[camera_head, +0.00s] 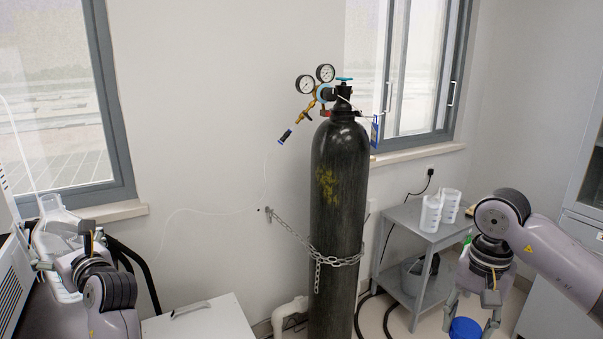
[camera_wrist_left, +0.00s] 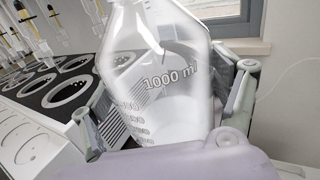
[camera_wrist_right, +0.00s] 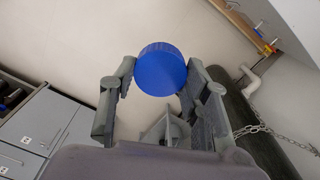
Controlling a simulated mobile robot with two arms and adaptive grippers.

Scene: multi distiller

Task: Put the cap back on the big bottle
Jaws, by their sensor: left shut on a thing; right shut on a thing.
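The big bottle (camera_wrist_left: 150,110) is clear, marked 1000 ml, and sits between the fingers of my left gripper (camera_wrist_left: 165,95), which is shut on it. In the head view the bottle (camera_head: 52,226) is at the far left, partly hidden by my left gripper (camera_head: 58,266). Its mouth is outside the left wrist view. The blue cap (camera_wrist_right: 161,70) is pinched between the fingertips of my right gripper (camera_wrist_right: 160,78). In the head view the cap (camera_head: 465,329) is at the bottom right, far from the bottle and partly cut off by the frame edge.
A dark gas cylinder (camera_head: 338,190) with gauges stands between my arms, chained to the wall. A grey side table (camera_head: 425,232) with white containers (camera_head: 432,214) is at the right. A device with several round holes (camera_wrist_left: 50,90) is beside the bottle. A white surface (camera_head: 200,320) is at lower left.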

